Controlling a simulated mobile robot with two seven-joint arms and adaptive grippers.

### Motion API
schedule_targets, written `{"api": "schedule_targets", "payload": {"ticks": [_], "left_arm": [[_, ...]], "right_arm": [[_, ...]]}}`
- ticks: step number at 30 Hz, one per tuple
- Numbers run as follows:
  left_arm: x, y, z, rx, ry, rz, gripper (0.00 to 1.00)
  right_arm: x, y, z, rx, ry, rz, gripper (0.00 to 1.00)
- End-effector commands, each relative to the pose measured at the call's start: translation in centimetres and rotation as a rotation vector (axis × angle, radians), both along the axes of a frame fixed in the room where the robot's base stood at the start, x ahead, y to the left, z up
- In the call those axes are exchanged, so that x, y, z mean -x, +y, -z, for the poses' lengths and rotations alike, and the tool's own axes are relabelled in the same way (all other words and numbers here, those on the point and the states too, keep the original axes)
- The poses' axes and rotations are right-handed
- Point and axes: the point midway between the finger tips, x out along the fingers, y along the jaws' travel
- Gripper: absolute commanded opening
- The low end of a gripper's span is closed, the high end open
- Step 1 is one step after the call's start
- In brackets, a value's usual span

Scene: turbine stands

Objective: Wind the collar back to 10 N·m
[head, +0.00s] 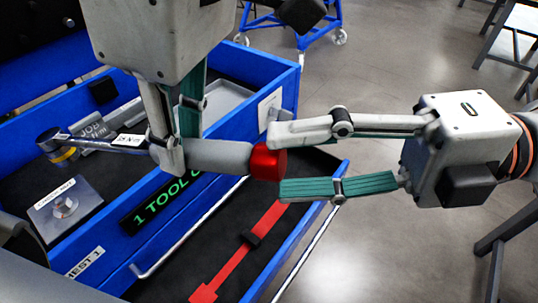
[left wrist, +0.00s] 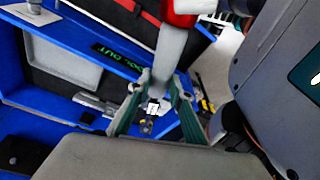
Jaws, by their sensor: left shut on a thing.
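The torque wrench has a grey handle (head: 215,155), a red collar (head: 268,162) at its right end and a dark head (head: 50,140) at its left end. My left gripper (head: 178,150) is shut on the wrench where the thin shaft meets the grey handle, holding it above the blue drawers. In the left wrist view the handle (left wrist: 170,50) runs up to the red collar (left wrist: 182,12). My right gripper (head: 280,162) is open, its upper and lower fingers on either side of the collar's end. I cannot tell whether they touch it. The collar's scale is not readable.
An open blue drawer (head: 320,215) below has a red wrench-shaped marking (head: 250,245) on dark lining. Grey floor lies to the right, with a blue wheeled stand (head: 300,25) behind.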

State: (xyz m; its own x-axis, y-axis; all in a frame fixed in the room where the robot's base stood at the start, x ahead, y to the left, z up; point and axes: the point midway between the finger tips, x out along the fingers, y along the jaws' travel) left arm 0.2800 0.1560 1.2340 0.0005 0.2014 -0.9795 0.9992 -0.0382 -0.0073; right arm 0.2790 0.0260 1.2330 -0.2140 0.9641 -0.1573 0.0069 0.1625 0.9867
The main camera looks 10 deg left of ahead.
Motion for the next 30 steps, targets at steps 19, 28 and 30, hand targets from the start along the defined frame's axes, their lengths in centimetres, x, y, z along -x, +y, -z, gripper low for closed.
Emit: {"api": "schedule_targets", "payload": {"ticks": [19,28,30], "left_arm": [[0.0,0.0,0.0,0.000,0.000,0.000,0.00],[0.0,0.0,0.0,0.000,0.000,0.000,0.00],[0.0,0.0,0.0,0.000,0.000,0.000,0.00]], "right_arm": [[0.0,-0.6,-0.2,-0.002,-0.001,0.002,0.51],[0.0,-2.6,-0.5,-0.001,-0.001,0.002,0.51],[0.0,-3.0,-0.6,-0.001,0.000,0.002,0.51]]}}
